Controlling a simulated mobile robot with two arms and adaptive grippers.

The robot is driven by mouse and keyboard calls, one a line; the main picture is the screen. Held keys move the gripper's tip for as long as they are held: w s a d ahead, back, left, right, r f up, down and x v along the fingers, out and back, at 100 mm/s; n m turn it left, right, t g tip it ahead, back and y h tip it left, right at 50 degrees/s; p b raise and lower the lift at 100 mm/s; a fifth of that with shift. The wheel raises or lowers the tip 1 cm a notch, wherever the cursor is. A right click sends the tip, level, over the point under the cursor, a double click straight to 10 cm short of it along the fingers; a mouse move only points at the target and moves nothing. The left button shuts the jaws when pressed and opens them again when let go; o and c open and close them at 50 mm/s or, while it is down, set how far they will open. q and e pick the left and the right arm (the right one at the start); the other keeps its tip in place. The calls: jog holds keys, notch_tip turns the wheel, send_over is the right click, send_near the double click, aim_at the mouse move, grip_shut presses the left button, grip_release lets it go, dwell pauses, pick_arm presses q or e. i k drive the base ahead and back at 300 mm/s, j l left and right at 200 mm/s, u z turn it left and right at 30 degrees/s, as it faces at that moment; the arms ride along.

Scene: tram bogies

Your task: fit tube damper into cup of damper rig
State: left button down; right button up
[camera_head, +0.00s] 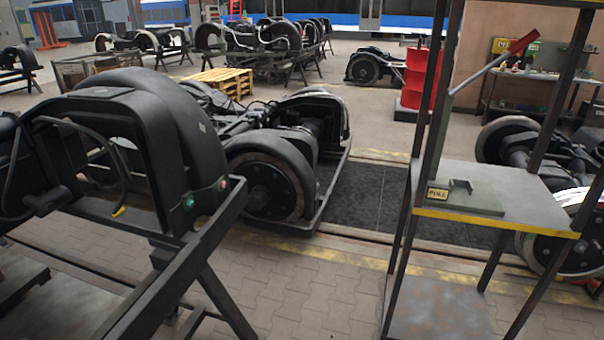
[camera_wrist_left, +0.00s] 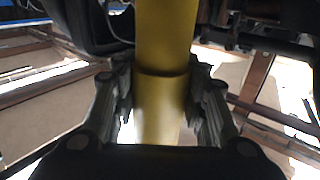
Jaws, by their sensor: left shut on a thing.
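The yellow tube damper (camera_wrist_left: 165,40) stands upright in the left wrist view, and its ends are out of frame. My left gripper (camera_wrist_left: 160,95) is shut on it, with one finger on each side of the tube. The head view shows neither the damper nor my grippers. What seems to be the damper rig (camera_head: 480,205) is at the right in the head view: a dark metal frame with a green plate, a "PULL" sign (camera_head: 437,194) and a red-handled lever (camera_head: 522,42). A small grey bracket (camera_head: 460,186) stands on the plate; I cannot tell whether it is the cup.
A dark bogie frame on a trestle (camera_head: 130,150) fills the left. A wheeled bogie (camera_head: 270,180) stands behind it, another at the right edge. A red drum (camera_head: 415,75) and a wooden pallet (camera_head: 222,80) are farther back. Paved floor (camera_head: 300,280) between trestle and rig is clear.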

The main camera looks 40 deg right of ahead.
aim_at(459, 191)
jog(key=z, duration=0.45)
jog(key=j+z, duration=0.15)
jog(key=z, duration=0.3)
jog(key=i+j+z, duration=0.1)
jog(key=z, duration=0.4)
jog(key=j+z, duration=0.1)
jog(key=z, duration=0.8)
